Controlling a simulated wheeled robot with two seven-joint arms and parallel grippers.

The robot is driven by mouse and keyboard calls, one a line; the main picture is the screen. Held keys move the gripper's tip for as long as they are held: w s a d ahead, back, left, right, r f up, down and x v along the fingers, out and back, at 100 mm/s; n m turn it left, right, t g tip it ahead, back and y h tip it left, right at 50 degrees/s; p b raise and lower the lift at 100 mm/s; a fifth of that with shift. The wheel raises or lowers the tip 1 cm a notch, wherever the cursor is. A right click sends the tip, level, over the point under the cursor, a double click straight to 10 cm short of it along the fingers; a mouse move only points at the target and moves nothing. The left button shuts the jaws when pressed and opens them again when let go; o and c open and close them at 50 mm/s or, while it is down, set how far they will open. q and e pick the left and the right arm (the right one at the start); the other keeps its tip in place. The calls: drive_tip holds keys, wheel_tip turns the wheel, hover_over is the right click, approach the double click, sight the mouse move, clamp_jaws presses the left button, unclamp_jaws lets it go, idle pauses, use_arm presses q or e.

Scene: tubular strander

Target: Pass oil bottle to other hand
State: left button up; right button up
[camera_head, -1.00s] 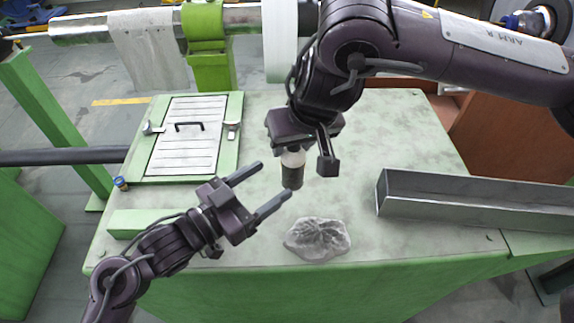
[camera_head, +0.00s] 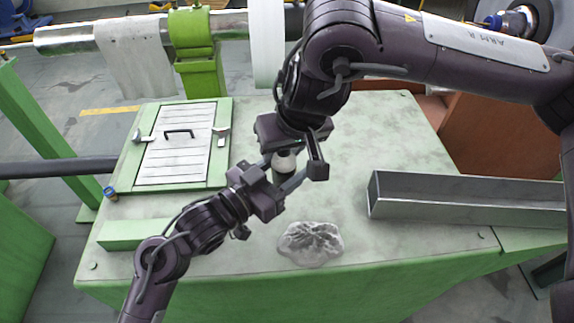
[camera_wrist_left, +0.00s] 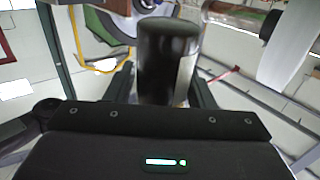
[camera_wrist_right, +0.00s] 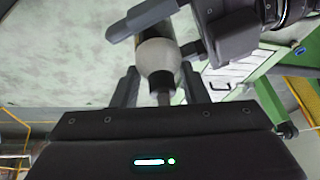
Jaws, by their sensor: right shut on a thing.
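The oil bottle (camera_head: 284,163) has a pale upper part and a dark lower part. It hangs above the green tabletop, held from above at its narrow top by my right gripper (camera_head: 293,150). In the right wrist view the bottle (camera_wrist_right: 158,56) runs away between the right fingers. My left gripper (camera_head: 286,170) is open, with its fingers on either side of the bottle's body. In the left wrist view the dark bottle (camera_wrist_left: 167,62) stands between the left fingers; whether they touch it is unclear.
A crumpled grey rag (camera_head: 310,244) lies on the green table (camera_head: 400,125) below the grippers. A metal channel (camera_head: 470,198) lies at the right.

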use_arm(q)
drive_tip(key=c, duration=0.7)
drive_tip(key=shift+c, duration=0.2)
use_arm(e)
drive_tip(key=o, duration=1.2)
drive_tip(key=shift+c, duration=0.2)
drive_tip(key=shift+r, duration=0.1)
